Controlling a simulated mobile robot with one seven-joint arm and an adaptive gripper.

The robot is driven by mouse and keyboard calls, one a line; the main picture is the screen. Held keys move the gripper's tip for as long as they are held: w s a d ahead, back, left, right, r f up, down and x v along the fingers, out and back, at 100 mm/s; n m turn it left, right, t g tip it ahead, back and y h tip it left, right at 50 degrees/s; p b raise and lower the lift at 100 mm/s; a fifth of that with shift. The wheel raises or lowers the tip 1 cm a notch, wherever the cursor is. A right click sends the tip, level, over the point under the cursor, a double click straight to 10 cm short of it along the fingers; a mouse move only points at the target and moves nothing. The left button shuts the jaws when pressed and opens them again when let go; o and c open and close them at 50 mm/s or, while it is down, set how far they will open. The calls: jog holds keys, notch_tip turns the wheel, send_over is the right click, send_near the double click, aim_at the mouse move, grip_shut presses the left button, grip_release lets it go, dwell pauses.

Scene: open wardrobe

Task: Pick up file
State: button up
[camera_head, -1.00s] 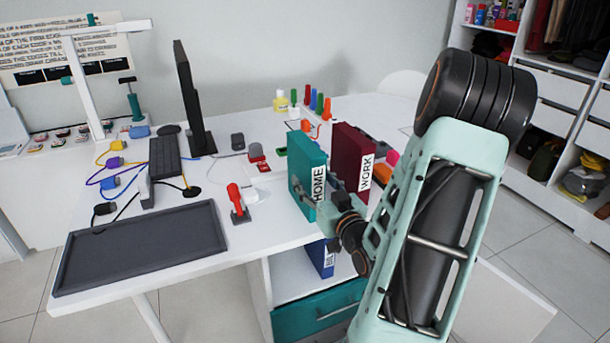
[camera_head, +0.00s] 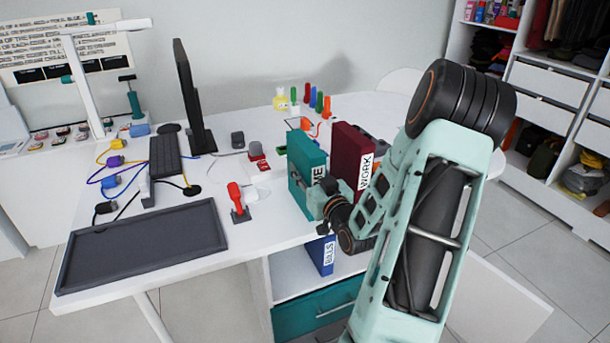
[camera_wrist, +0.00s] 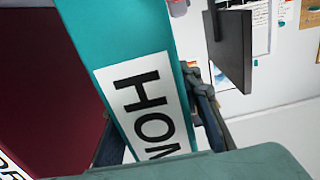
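A teal file labelled HOME (camera_head: 306,165) stands upright on the desk, left of a maroon file labelled WORK (camera_head: 352,150). My gripper (camera_head: 327,192) is at the near spine of the teal file and hides part of its label. In the wrist view, the teal file with its white label (camera_wrist: 145,105) runs between my two fingers (camera_wrist: 158,125). The right finger lies close along the file's right side; the left is partly hidden beside its left edge. Whether both fingers press on it cannot be told. A blue file labelled BILLS (camera_head: 322,255) stands on the shelf below.
The desk (camera_head: 262,215) carries a dark tray (camera_head: 140,245), a red-handled stamp (camera_head: 237,200), a keyboard (camera_head: 164,157) and a monitor (camera_head: 190,95) to the left. Markers (camera_head: 318,102) stand behind the files. An open wardrobe (camera_head: 545,85) is at the right.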

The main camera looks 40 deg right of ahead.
grip_shut()
jog(key=shift+r, duration=0.2)
